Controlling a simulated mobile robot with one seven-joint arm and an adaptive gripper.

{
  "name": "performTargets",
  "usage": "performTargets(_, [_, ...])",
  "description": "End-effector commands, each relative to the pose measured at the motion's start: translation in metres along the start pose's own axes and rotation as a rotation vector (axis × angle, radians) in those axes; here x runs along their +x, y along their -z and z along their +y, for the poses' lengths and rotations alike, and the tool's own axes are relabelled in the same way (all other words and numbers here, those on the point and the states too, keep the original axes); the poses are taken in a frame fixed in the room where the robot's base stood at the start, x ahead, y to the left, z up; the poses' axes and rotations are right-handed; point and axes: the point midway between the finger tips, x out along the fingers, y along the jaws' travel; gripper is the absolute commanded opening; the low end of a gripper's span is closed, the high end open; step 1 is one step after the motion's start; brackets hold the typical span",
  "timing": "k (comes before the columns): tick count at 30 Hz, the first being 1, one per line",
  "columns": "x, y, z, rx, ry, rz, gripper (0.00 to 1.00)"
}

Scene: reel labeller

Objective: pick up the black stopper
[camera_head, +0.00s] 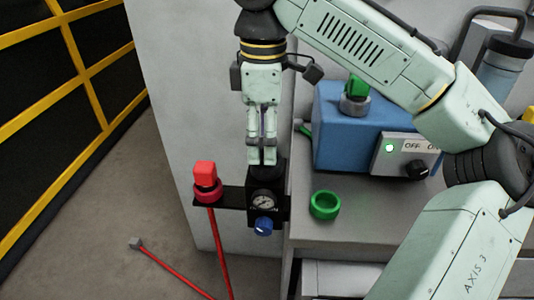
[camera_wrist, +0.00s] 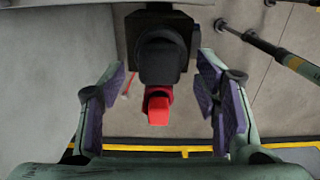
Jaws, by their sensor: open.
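My gripper (camera_head: 262,160) points down over a black block with a gauge (camera_head: 265,205), in the head view. Its fingers look slim from this side. In the wrist view my gripper (camera_wrist: 162,75) is open, with one purple-padded finger on each side. A dark, rounded piece, seemingly the black stopper (camera_wrist: 160,60), shows between the fingers with clear gaps to both. In the head view the stopper is hard to tell from the black block and is partly hidden by the fingers. I cannot tell its exact height against the fingertips.
A red cap (camera_head: 204,175) stands on a black bracket to the left; it also shows in the wrist view (camera_wrist: 157,108). A blue box (camera_head: 340,125) with a green knob, a green ring (camera_head: 324,205) and a switch box (camera_head: 405,155) are on the grey bench to the right.

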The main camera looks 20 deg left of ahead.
Motion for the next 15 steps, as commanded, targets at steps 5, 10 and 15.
performTargets(5, [0.0167,0.0002,-0.0002,0.000,0.000,0.001,0.57])
performTargets(10, [0.0174,0.0002,0.0001,0.001,-0.002,0.000,0.57])
performTargets(15, [0.0173,0.0002,0.0001,0.001,-0.002,0.000,0.49])
